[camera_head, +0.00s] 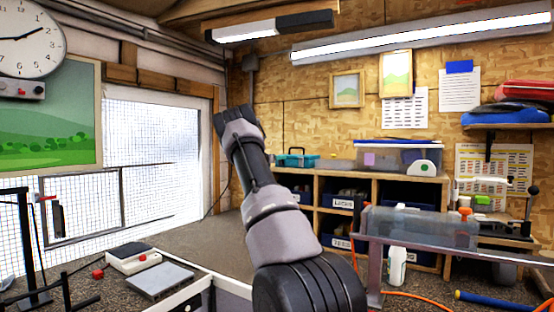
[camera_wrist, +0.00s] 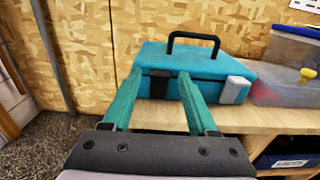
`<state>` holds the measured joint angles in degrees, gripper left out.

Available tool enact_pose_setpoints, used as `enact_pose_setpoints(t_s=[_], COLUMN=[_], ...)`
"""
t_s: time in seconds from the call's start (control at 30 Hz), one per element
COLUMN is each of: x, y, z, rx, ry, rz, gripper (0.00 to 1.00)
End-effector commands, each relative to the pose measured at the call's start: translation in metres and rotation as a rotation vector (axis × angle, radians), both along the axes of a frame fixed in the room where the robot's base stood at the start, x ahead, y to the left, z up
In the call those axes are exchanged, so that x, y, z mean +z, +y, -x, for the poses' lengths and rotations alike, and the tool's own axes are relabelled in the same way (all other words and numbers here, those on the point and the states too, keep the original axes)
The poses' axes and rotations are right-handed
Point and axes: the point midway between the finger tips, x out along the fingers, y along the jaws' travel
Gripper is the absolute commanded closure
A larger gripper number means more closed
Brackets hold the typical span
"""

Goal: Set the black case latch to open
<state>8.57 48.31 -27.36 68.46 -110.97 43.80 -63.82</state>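The teal case (camera_wrist: 215,66) with a black carry handle (camera_wrist: 192,36) stands on a wooden shelf top in the wrist view. It is small in the head view (camera_head: 297,160). The black latch (camera_wrist: 160,85) is on its front face, left of centre. A grey latch-like block (camera_wrist: 237,89) is at its right front corner. My gripper (camera_wrist: 161,75) has its two green fingers spread with nothing held between them. In the picture the black latch lies between the fingers; I cannot tell contact or the latch's setting. My fingers are not discernible in the head view.
A clear bin with a blue lid (camera_wrist: 293,68) stands to the right of the case. The wooden shelf unit (camera_head: 365,180) holds dark labelled bins below. The wood-panel wall (camera_wrist: 240,20) is close behind the case. Bare shelf top (camera_wrist: 270,120) shows in front.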

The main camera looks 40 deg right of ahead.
Motion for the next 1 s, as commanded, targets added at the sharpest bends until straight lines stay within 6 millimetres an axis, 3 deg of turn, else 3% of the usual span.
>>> enact_pose_setpoints(t_s=[0.03,0.13,0.57,1.0], x=[0.0,0.0,-0.004,-0.022], y=[0.0,0.0,0.004,0.015], z=[0.0,0.0,0.0,0.003], rx=[0.0,0.0,0.001,0.005], ry=[0.0,0.0,-0.02,-0.151], rz=[0.0,0.0,0.061,0.387], gripper=[0.64,1.0,1.0,1.0])
